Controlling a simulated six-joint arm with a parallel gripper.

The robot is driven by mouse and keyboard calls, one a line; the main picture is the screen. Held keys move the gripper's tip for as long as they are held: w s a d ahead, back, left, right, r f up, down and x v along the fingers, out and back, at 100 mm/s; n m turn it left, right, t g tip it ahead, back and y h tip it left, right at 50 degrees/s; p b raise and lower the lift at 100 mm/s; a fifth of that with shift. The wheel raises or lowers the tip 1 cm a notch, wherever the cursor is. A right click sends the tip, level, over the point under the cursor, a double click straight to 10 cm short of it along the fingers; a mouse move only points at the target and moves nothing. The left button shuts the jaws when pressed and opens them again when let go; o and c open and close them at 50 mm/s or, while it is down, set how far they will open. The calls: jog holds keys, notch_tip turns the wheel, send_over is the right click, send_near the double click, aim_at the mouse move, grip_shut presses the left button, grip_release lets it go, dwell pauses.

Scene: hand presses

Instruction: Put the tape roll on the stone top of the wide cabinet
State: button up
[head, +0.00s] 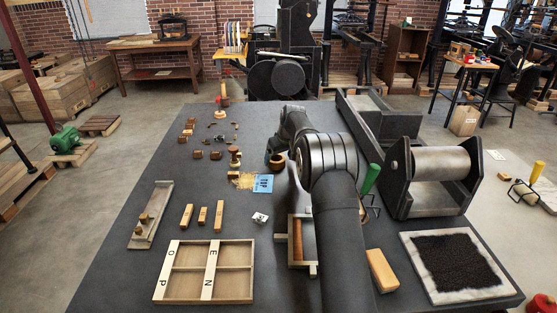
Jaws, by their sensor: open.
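A small round brown thing (276,161) with a dark middle lies just left of my arm's wrist; it may be the tape roll, but it is too small to be sure. A wide dark grey top (110,240) fills the middle of the head view and looks like the stone top; no cabinet body shows below it. My arm reaches up over this top from the bottom edge. My gripper (288,150) is at its far end, close beside the brown thing. My own links largely hide the fingers, and no held thing shows.
Left of my arm lie a divided wooden tray (252,270), wooden blocks (203,216), a metal tray (150,215) and several small brown pieces. To the right stand a roller press (440,165), a green-handled tool (371,178) and a framed black pad (408,240). The left front edge is clear.

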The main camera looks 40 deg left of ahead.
jog(key=v, duration=1)
jog(key=x, duration=1.1)
jog(key=shift+f, duration=0.15)
jog(key=shift+a+f, duration=0.2)
jog(key=shift+r, duration=1.9)
jog(key=shift+f, duration=0.1)
